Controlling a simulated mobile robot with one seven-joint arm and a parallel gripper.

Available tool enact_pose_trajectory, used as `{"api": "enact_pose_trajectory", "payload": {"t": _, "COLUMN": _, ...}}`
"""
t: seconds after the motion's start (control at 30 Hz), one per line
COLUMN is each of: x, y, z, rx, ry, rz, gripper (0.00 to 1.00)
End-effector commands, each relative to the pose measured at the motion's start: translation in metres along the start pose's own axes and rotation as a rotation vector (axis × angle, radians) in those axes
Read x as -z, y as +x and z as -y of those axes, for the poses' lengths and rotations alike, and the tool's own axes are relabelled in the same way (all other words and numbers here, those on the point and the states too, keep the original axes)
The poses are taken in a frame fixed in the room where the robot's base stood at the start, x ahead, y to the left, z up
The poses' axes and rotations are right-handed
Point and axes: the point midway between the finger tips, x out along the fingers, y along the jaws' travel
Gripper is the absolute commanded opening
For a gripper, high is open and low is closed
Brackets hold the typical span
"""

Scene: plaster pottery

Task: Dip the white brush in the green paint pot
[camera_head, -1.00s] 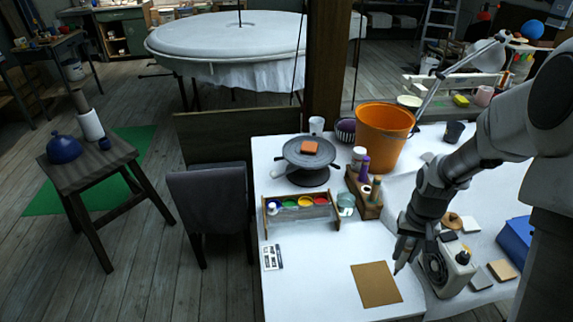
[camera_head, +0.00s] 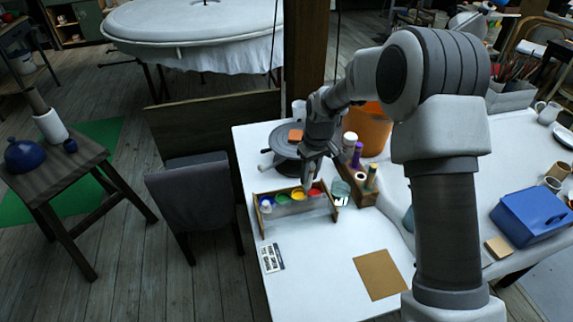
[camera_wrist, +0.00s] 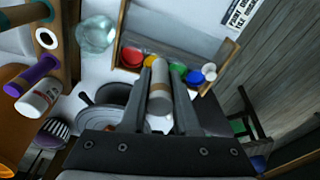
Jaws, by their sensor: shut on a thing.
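My gripper (camera_head: 310,165) is over the wooden paint rack (camera_head: 262,226), near its yellow and red pots. I cannot see the brush touching any paint.
The rack also holds blue (camera_head: 266,202), yellow (camera_head: 298,195) and red (camera_head: 314,192) pots. A glass jar (camera_head: 341,190) and a wooden bottle holder (camera_head: 365,193) stand right of it. A turntable (camera_head: 284,141) and orange bucket (camera_head: 375,130) are behind.

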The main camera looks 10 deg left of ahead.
Motion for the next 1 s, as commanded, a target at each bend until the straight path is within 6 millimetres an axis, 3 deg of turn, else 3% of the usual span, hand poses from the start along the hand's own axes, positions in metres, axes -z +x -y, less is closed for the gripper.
{"api": "enact_pose_trajectory", "payload": {"t": 0.1, "x": 0.029, "y": 0.001, "z": 0.023, "rx": 0.011, "ry": -0.108, "rz": -0.017, "gripper": 0.0}}
{"api": "enact_pose_trajectory", "payload": {"t": 0.3, "x": 0.049, "y": 0.002, "z": 0.042, "rx": 0.019, "ry": -0.194, "rz": -0.03, "gripper": 0.0}}
{"api": "enact_pose_trajectory", "payload": {"t": 0.57, "x": 0.05, "y": 0.01, "z": 0.043, "rx": 0.02, "ry": -0.202, "rz": -0.032, "gripper": 0.0}}
{"api": "enact_pose_trajectory", "payload": {"t": 1.0, "x": 0.045, "y": 0.047, "z": 0.042, "rx": 0.02, "ry": -0.2, "rz": -0.031, "gripper": 0.0}}
